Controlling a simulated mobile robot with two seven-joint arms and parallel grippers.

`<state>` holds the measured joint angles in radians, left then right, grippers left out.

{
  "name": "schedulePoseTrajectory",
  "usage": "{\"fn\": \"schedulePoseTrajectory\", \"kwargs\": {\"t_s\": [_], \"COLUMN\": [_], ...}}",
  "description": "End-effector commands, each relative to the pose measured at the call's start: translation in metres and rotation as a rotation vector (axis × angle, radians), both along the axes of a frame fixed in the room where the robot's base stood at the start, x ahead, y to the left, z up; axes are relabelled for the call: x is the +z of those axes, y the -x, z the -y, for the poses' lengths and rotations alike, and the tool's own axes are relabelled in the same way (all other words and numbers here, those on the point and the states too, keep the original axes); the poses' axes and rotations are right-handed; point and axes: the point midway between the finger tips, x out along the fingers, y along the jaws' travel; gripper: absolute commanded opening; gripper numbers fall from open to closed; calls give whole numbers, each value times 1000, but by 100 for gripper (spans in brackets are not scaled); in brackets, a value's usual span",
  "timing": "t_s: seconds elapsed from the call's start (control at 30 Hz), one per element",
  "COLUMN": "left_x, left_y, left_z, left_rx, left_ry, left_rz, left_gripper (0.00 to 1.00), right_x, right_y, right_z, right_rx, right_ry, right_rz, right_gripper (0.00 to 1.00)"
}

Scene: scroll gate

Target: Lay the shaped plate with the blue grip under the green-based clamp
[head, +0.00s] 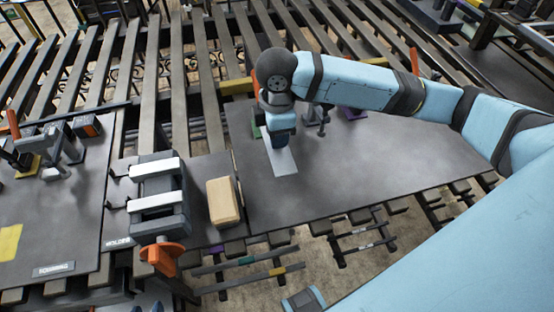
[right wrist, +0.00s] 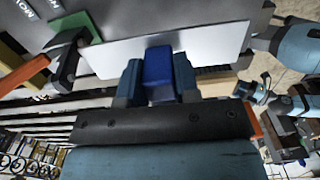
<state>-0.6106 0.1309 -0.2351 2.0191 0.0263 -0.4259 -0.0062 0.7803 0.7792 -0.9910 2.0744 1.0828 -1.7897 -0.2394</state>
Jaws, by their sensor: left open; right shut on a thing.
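My right gripper (head: 283,142) is shut on the blue grip (right wrist: 158,75) of the silver shaped plate (head: 282,160), over the grey tabletop. In the right wrist view the plate (right wrist: 170,48) spans the picture above my fingers. Its left end is close to the green base (right wrist: 88,27) and a dark clamp part (right wrist: 67,62). I cannot tell whether it is under the clamp. In the head view the green base (head: 257,130) is mostly hidden by my right gripper. My left gripper (right wrist: 258,92) is open and empty, small at the right of the wrist view.
A clamp with a purple base (head: 355,114) stands just right of my right gripper. A tan block (head: 223,201) and a grey vise (head: 160,200) with an orange handle lie to the left. A yellow-based clamp (head: 28,164) is further left. The right tabletop (head: 400,165) is clear.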

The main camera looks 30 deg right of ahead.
Motion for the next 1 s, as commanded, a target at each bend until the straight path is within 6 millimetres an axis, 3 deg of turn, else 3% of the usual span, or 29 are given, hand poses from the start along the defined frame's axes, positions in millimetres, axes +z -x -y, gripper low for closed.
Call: {"fn": "schedulePoseTrajectory", "kwargs": {"t_s": [0.1, 0.37, 0.67, 1.0], "left_x": [-1, -1, -6, -4], "left_y": [-1, -2, -2, -2], "left_z": [0, 0, 0, 1], "left_rx": [2, 4, 6, 7], "left_ry": [2, 4, 8, 9], "left_rz": [-2, -2, -7, -6], "left_gripper": [43, 43, 43, 43], "right_x": [-23, -41, -88, -92], "right_y": [0, 0, 0, 0], "right_z": [0, 0, -1, 0], "right_rx": [-1, 0, -1, -1], "right_ry": [0, -1, -1, -1], "right_rz": [-1, 0, 0, 1], "right_gripper": [0, 0, 0, 0]}}
